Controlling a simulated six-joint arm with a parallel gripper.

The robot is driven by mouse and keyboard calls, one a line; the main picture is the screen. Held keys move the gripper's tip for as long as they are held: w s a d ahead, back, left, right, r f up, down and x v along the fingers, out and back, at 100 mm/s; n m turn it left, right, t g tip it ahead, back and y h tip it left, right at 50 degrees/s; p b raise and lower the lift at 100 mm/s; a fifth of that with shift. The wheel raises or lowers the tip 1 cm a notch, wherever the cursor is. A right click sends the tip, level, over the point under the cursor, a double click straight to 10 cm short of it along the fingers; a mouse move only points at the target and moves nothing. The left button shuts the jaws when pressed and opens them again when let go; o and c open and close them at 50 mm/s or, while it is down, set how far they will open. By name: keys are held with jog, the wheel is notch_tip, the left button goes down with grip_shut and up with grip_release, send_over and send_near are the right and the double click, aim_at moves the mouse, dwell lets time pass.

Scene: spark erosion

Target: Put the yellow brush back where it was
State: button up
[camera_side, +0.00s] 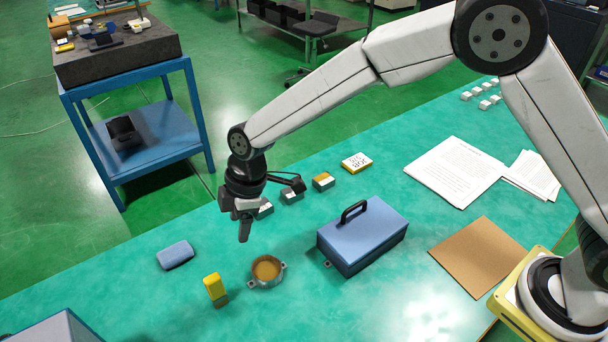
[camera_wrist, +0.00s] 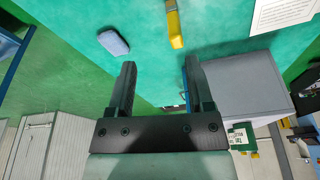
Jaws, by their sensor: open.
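My gripper (camera_side: 243,232) is open and empty, pointing down above the table, behind and a little right of the brush. In the wrist view my gripper's two fingers (camera_wrist: 160,72) are apart with nothing between them, and the brush lies beyond the fingertips.
A round metal cup (camera_side: 266,271) with a brown inside sits just right of the brush. A blue pad (camera_side: 175,255) lies behind left. A blue box (camera_side: 348,245) with a black handle, small labelled blocks (camera_side: 323,181), papers (camera_side: 455,170) and a brown sheet (camera_side: 481,256) lie further right.

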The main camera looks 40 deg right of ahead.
jog(key=s+d+r+m+h, duration=0.1)
jog(key=s+d+m, duration=0.15)
jog(key=d, duration=0.35)
jog(key=s+d+r+m+t, duration=0.1)
jog(key=d+m, duration=0.2)
jog(key=d, duration=0.4)
jog(key=s+d+r+m+h, duration=0.1)
jog(key=s+d+r+m, duration=0.15)
jog(key=d, duration=0.35)
jog(key=s+d+m+t, duration=0.1)
jog(key=s+d+m, duration=0.6)
jog(key=s+d, duration=0.3)
jog(key=shift+s+d+f+m+h, duration=0.2)
jog(key=shift+d+f+m+h, duration=0.1)
jog(key=shift+d+f+h, duration=0.2)
